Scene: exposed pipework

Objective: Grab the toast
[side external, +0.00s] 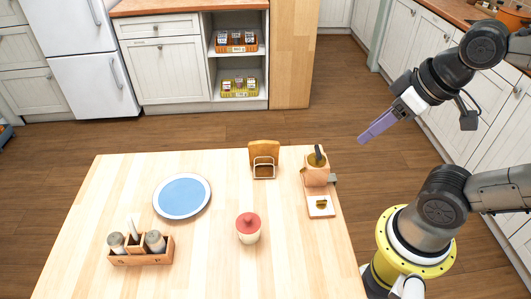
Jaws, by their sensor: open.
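The toast (264,152) is a golden-brown slice standing upright in a small wire rack (264,172) near the far edge of the wooden table. My gripper (363,139) has long purple fingers and is open and empty. It hangs in the air to the right of the toast, beyond the table's right edge in the picture, well apart from it. The lower part of the toast is partly covered by the rack's wire.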

